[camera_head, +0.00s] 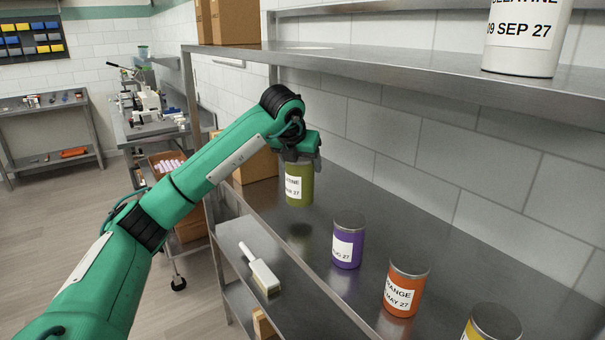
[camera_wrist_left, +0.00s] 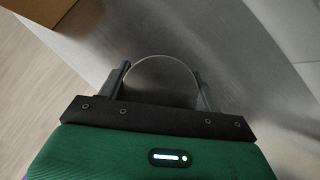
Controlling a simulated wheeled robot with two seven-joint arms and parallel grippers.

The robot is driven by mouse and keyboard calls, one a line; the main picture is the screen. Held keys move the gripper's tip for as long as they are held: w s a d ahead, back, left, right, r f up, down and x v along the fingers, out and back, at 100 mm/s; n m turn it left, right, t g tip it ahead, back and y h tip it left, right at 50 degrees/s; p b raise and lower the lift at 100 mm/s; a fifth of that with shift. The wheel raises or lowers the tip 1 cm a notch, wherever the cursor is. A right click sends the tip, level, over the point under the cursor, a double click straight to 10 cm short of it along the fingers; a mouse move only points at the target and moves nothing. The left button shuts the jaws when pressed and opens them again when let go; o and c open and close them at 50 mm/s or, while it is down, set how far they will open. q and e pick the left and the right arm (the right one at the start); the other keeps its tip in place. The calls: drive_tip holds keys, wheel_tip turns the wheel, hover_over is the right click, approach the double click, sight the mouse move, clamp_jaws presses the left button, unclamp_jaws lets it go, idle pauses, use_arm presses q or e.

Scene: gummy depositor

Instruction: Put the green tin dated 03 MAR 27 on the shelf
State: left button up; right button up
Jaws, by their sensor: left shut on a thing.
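A green tin (camera_head: 299,186) with a white label is held by my left gripper (camera_head: 300,158). The label is partly readable and seems to end in "27"; the rest of the date is too small or cut off to tell. The tin is upright and appears a little above the steel counter (camera_head: 311,254), with a dark shadow below it. In the left wrist view, the tin's round top (camera_wrist_left: 162,75) shows between the two fingers (camera_wrist_left: 160,88). An upper steel shelf (camera_head: 400,68) runs above the counter along the tiled wall. My right gripper is not in view.
A purple tin (camera_head: 348,245), an orange tin (camera_head: 404,291) and a yellow tin (camera_head: 490,324) stand along the counter. A white tin (camera_head: 522,40) dated 09 SEP 27 stands on the upper shelf at right. Cardboard boxes (camera_head: 235,22) sit at its left end. The shelf between them is clear.

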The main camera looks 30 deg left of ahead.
use_arm(q)
drive_tip(key=shift+s+a+f, duration=0.1)
drive_tip(key=shift+f, duration=0.25)
wheel_tip(320, 180, down, 3)
drive_tip(key=shift+p, duration=0.75)
drive_tip(key=shift+w+f+p, duration=0.15)
drive_tip(key=shift+w+p, duration=0.05)
drive_tip(key=shift+p, duration=0.1)
drive_tip(key=shift+f, duration=0.15)
drive_tip(key=shift+d, duration=0.2)
drive_tip(key=shift+f, duration=0.2)
drive_tip(key=o, duration=1.5)
